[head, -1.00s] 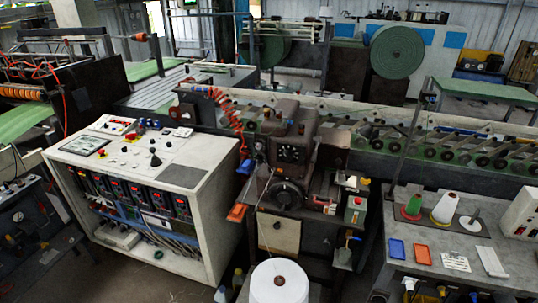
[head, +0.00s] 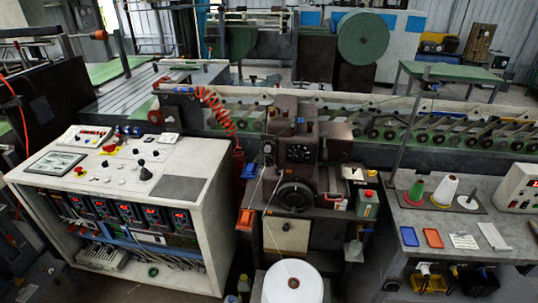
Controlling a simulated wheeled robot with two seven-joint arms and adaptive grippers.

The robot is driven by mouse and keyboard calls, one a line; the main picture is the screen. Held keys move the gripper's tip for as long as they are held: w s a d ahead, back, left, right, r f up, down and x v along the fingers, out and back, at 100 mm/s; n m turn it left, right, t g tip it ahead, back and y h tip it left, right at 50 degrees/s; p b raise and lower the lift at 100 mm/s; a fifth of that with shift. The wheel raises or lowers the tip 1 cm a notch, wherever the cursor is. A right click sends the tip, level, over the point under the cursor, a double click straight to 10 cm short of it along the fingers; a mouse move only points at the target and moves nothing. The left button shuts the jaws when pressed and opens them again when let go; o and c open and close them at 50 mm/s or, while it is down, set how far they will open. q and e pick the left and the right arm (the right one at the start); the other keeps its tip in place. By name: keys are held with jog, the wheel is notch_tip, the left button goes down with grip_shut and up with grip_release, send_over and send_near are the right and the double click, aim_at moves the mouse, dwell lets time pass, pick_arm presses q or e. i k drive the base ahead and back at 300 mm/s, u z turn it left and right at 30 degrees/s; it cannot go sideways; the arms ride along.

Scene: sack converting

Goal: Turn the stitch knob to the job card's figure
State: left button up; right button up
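The dark brown sewing machine (head: 296,150) stands in the middle of the head view. A dark panel with small pale marks (head: 300,153) is on its front, with a black round wheel (head: 295,196) below it. I cannot tell which part is the stitch knob, and no figure is readable. A white card with printed lines (head: 464,240) lies on the grey right-hand table (head: 420,275); it may be the job card, but its print is too small to read. Neither of my grippers is in view.
A white control console (head: 205,205) with buttons and red displays stands left of the machine. A large white thread cone (head: 292,283) stands in front of it. Thread spools (head: 444,192), a blue tray (head: 409,236) and an orange tray (head: 433,238) are on the right table.

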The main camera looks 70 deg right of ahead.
aim_at(298, 155)
jog(key=i, duration=0.9)
jog(key=z, duration=2.4)
jog(key=i, duration=0.4)
jog(key=z, duration=0.25)
